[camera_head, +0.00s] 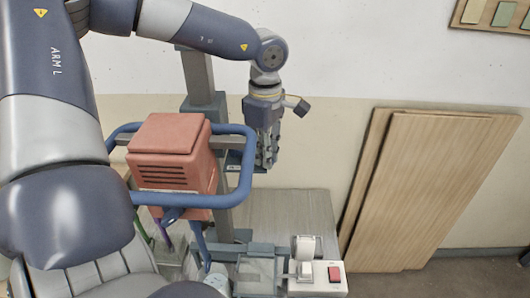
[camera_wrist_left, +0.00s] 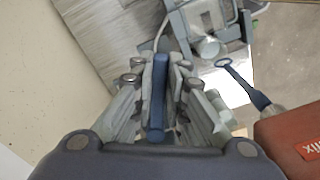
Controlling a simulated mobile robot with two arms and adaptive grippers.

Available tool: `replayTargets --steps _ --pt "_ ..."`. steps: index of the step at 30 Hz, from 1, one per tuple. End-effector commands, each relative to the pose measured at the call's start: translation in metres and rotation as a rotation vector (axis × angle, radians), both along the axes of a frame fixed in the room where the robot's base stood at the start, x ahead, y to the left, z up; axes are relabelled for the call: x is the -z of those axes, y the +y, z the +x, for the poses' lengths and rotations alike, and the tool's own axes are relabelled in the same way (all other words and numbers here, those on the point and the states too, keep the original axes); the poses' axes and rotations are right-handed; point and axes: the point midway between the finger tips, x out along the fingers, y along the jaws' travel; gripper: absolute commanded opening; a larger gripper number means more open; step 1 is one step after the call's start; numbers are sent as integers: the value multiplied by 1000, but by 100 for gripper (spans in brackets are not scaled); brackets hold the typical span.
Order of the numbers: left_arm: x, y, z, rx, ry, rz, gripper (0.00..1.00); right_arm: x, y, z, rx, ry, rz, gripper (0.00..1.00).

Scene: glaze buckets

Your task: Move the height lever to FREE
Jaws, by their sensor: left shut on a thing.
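The mixer stand has a red motor housing (camera_head: 172,150), a blue loop handle (camera_head: 245,178) around it and a grey upright column (camera_head: 199,80). My left gripper (camera_head: 266,155) points down just right of the column, behind the loop handle. In the left wrist view, my left gripper (camera_wrist_left: 157,85) is shut on a blue bar, which I take to be the height lever (camera_wrist_left: 157,100). The fingers press it from both sides. In the head view the lever is mostly hidden by the gripper. No FREE marking is readable. My right gripper is not in view.
A switch box (camera_head: 325,287) with a red button stands at the bottom. Wooden boards (camera_head: 430,185) lean on the wall at right. The red housing (camera_wrist_left: 295,135) and a blue ring-ended rod (camera_wrist_left: 245,85) are close by in the wrist view.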

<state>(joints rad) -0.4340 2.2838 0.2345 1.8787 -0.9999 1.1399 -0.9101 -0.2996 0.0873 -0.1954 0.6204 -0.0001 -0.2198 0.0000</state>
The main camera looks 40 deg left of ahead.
Motion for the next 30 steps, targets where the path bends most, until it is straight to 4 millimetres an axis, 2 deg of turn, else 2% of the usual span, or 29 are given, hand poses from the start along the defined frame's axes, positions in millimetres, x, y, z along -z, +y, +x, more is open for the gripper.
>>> replayTargets --steps 7,15,21,30 --pt "6 4 13 -134 -4 4 0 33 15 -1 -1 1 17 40" --pt "4 14 31 -367 -4 6 0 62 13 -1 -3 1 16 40" --pt "0 19 38 -473 -2 4 0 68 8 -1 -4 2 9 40" --pt "-2 20 38 -482 -4 3 0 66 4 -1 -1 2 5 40"
